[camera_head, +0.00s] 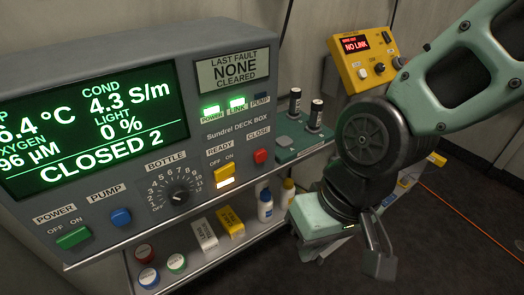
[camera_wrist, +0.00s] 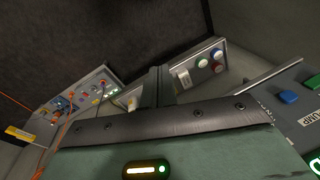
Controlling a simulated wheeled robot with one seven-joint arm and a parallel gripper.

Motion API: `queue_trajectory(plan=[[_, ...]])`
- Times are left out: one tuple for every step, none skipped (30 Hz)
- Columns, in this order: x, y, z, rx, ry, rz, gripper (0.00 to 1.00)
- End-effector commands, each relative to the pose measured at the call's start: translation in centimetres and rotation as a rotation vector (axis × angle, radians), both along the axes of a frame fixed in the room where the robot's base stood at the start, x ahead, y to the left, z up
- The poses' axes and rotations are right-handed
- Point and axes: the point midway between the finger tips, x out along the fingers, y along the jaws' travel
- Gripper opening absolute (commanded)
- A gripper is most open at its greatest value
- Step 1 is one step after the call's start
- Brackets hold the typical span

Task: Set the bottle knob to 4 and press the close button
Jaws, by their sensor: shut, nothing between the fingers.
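The bottle knob (camera_head: 180,196) is a black dial on the grey deck box, with a ring of numbers around it. Its pointer is too small to read surely. The display (camera_head: 95,125) shows "CLOSED 2" in its bottom line. The red close button (camera_head: 261,156) sits at the panel's right end, under its CLOSE label. My gripper (camera_head: 379,262) is shut and empty, to the right of the deck box and apart from the knob and button. In the wrist view part of the deck box panel (camera_wrist: 302,112) shows at the right edge; the knob and close button do not show.
The yellow ready switch (camera_head: 224,173) is left of the close button. A blue pump button (camera_head: 121,217) and green power switch (camera_head: 73,238) are farther left. A shelf below holds bottles (camera_head: 265,207) and boxes. A yellow "NO LINK" box (camera_head: 361,60) stands behind.

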Motion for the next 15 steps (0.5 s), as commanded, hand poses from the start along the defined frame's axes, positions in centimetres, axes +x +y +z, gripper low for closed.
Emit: queue_trajectory(plan=[[0.1,0.9,0.1,0.01,0.012,-0.043,0.0],[0.2,1.4,-0.1,0.019,0.017,-0.078,0.0],[0.5,2.2,-0.3,0.03,0.023,-0.132,0.0],[0.7,2.9,-0.6,0.037,0.027,-0.177,0.0],[0.9,3.5,-0.8,0.043,0.029,-0.225,0.0],[1.2,4.3,-1.3,0.05,0.032,-0.295,0.0],[1.5,4.8,-1.8,0.053,0.03,-0.348,0.0],[1.7,5.4,-2.2,0.056,0.027,-0.402,0.0],[2.1,5.9,-2.8,0.057,0.02,-0.474,0.0],[2.3,6.2,-3.3,0.057,0.011,-0.527,0.0],[2.6,6.5,-3.8,0.057,0.0,-0.579,0.0],[3.0,6.8,-4.5,0.056,-0.019,-0.648,0.0],[3.3,6.9,-5.0,0.055,-0.036,-0.699,0.0],[3.6,7.0,-5.5,0.055,-0.057,-0.749,0.0],[3.9,7.0,-6.1,0.054,-0.086,-0.813,0.0]])
